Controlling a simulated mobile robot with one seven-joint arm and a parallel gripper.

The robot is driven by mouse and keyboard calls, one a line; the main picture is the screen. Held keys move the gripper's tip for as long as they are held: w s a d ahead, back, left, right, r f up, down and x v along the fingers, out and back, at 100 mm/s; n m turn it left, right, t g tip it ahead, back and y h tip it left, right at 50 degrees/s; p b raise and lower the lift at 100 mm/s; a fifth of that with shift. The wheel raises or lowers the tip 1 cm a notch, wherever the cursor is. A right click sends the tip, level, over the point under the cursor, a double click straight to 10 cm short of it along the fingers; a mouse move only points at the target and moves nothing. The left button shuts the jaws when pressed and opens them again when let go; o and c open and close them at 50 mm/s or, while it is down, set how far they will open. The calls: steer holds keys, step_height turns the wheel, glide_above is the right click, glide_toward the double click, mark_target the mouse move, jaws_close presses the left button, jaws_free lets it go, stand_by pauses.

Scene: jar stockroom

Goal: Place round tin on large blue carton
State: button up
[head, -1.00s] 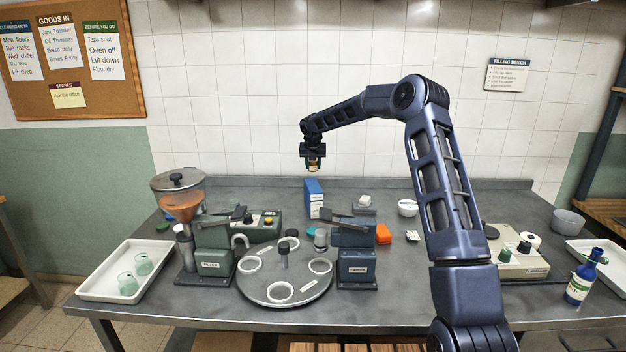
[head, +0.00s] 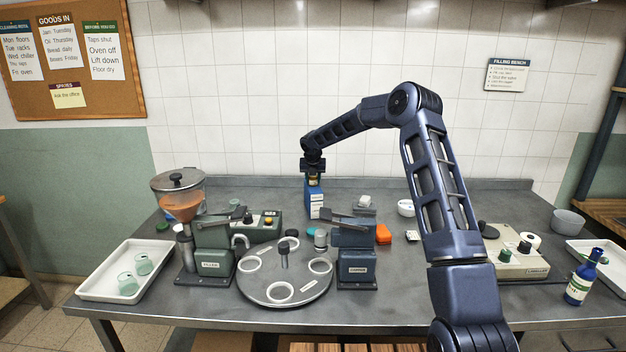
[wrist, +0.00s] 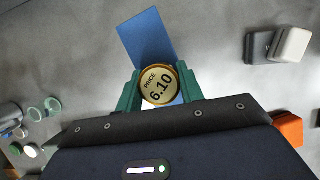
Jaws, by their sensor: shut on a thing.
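The round tin (wrist: 159,85) has a gold rim and a pale lid reading "PRICE 6.10". My gripper (wrist: 159,88) is shut on it, with a green finger on each side. In the head view my gripper (head: 313,178) points down just above the large blue carton (head: 314,204), which stands upright near the back of the bench. In the wrist view the carton's blue top (wrist: 147,38) extends beyond the tin, and the tin overlaps its near end. I cannot tell whether the tin touches the carton.
The bench behind the carton is clear.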

steer(key=o, duration=1)
steer(key=v, duration=1.1)
steer(key=s+d+r+m+h, duration=0.1)
steer(key=s+d+r+m, duration=0.8)
steer(key=s+d+r, duration=0.3)
steer(key=s+d+r+m+h, duration=0.1)
steer(key=s+d+r+m, duration=0.1)
steer(key=s+d+m, duration=0.45)
steer(key=s+d+r+m, duration=0.1)
steer(key=s+d+m, duration=0.15)
steer(key=s, duration=0.75)
steer(key=s+d+f+m, duration=0.1)
steer(key=s+d+m, duration=0.2)
steer(key=s+m, duration=0.3)
steer(key=s+d+f+m+y, duration=0.1)
steer(key=s+d+m, duration=0.3)
steer(key=s, duration=0.8)
steer(key=s+d+f+m+y, duration=0.1)
steer(key=s+d+f+m, duration=0.2)
steer(key=s+m, duration=0.5)
steer(key=shift+s+d+f, duration=0.1)
steer(key=shift+s+d, duration=0.15)
steer(key=shift+s, duration=0.25)
steer(key=shift+s+d+f, duration=0.1)
steer(key=shift+s+d, duration=0.15)
steer(key=shift+s, duration=0.25)
